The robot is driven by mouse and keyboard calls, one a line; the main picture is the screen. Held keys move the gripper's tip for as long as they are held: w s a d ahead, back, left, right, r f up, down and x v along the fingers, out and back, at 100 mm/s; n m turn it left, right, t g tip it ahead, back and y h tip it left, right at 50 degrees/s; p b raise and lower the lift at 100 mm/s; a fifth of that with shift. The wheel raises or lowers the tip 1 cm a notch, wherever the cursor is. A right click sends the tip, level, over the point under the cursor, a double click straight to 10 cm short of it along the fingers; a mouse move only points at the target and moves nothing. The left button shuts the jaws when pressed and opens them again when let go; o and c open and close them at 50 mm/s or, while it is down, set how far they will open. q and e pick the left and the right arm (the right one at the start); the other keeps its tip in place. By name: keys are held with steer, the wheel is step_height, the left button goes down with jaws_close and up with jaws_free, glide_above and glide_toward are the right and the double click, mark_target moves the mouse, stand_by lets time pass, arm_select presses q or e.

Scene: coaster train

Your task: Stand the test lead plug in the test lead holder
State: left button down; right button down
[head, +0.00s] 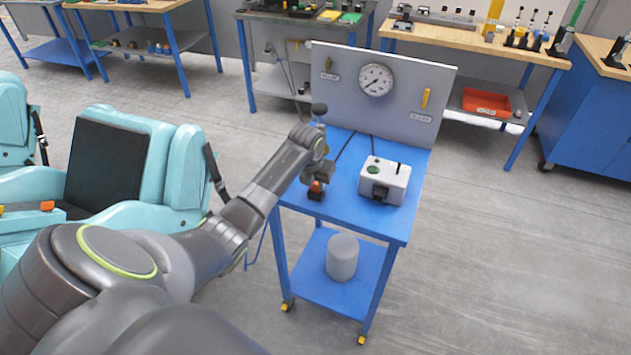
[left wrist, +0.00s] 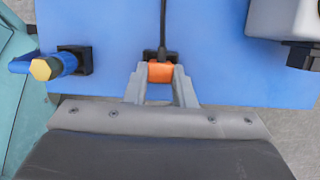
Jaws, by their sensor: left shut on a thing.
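The test lead plug is an orange body (left wrist: 161,72) with a black cable running away from it over the blue table. My left gripper (left wrist: 160,88) is shut on it, one grey finger on each side. In the head view the orange plug (head: 316,186) shows just under my left gripper (head: 318,177), near the left front of the cart top. A small black block (head: 315,196) shows right below the orange. I cannot tell whether it is the test lead holder, or whether the plug touches it. My right gripper is not in view.
In the left wrist view a blue piece with a gold hex end (left wrist: 40,69) stands by a black block (left wrist: 75,60), left of the plug. A white box (head: 385,180) sits to the right on the cart top (head: 345,212). A gauge panel (head: 405,118) rises behind.

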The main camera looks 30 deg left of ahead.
arm_select(q)
steer(key=c, duration=1.1)
jaws_free()
steer(key=shift+c, duration=0.2)
steer(key=v, duration=1.7)
steer(key=shift+r, duration=0.2)
